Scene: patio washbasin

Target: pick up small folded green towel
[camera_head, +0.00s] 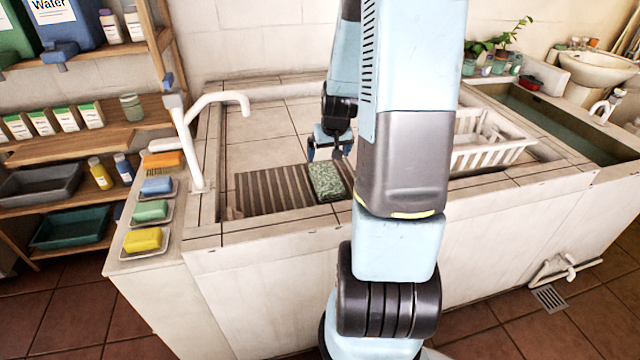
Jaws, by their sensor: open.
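The small folded green towel (327,182) has a mottled pattern and lies at the right end of a dark ribbed mat (272,188) inside the tiled basin. My gripper (329,158) is just beyond the towel's far edge, pointing down with its fingers apart. Nothing shows between the fingers. I cannot tell whether the fingertips touch the towel. My arm stands in front of the basin and hides the part to the right of the towel.
A white tap (195,140) rises at the basin's left. Several soap dishes, with a yellow sponge (142,240) nearest, line the left ledge. A white dish rack (485,140) sits to the right of my arm. The tiled floor (262,138) left of my gripper is clear.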

